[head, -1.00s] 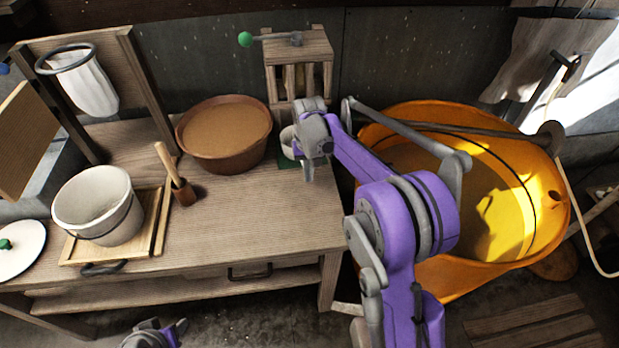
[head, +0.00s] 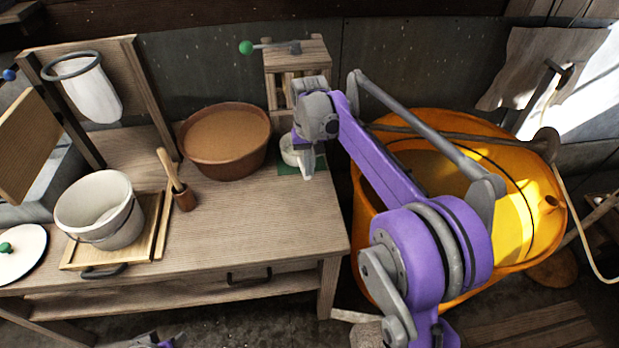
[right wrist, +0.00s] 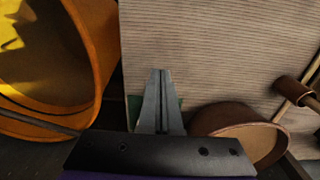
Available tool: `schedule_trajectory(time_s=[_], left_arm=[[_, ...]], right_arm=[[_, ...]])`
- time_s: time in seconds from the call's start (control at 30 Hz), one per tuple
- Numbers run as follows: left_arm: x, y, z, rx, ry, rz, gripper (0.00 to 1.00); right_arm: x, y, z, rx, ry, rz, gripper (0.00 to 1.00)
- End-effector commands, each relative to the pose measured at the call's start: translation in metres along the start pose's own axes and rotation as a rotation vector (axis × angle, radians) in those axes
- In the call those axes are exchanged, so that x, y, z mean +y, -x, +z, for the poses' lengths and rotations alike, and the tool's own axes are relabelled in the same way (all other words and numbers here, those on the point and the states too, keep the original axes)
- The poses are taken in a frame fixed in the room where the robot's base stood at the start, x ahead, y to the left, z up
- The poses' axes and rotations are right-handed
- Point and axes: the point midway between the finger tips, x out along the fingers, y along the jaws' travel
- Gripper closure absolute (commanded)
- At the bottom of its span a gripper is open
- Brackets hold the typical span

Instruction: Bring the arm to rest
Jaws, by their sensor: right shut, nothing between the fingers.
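My right arm, purple and grey, reaches over the right end of the wooden table (head: 250,225) in the head view. My right gripper (head: 307,174) points down above the table near its back right corner, beside a small white cup on a green mat (head: 288,170). In the right wrist view the fingers of my right gripper (right wrist: 160,75) are shut together with nothing between them. The green mat is partly hidden behind them. Only a sliver of my left gripper (head: 160,342) shows at the bottom edge of the head view, too little to tell its state.
A large orange tub (head: 360,225) stands to the right. A wooden press frame (head: 312,50) rises behind. The table's front middle is clear.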

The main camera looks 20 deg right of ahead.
Motion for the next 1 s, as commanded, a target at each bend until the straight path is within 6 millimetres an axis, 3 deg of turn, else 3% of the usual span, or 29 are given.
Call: schedule_trajectory(time_s=[0.27,0.43,0.73,1.0], left_arm=[[0.0,0.0,0.0,0.0,0.0,0.0,0.5],[0.0,0.0,0.0,0.0,0.0,0.0,0.5],[0.0,0.0,0.0,0.0,0.0,0.0,0.5],[0.0,0.0,0.0,0.0,0.0,0.0,0.5]], right_arm=[[0.0,0.008,0.001,0.001,0.001,0.0,1.0],[-0.002,0.015,0.024,0.037,0.022,-0.005,1.0],[-0.004,0.017,0.129,0.212,0.12,-0.029,1.0],[0.003,-0.022,0.227,0.373,0.208,-0.05,1.0]])
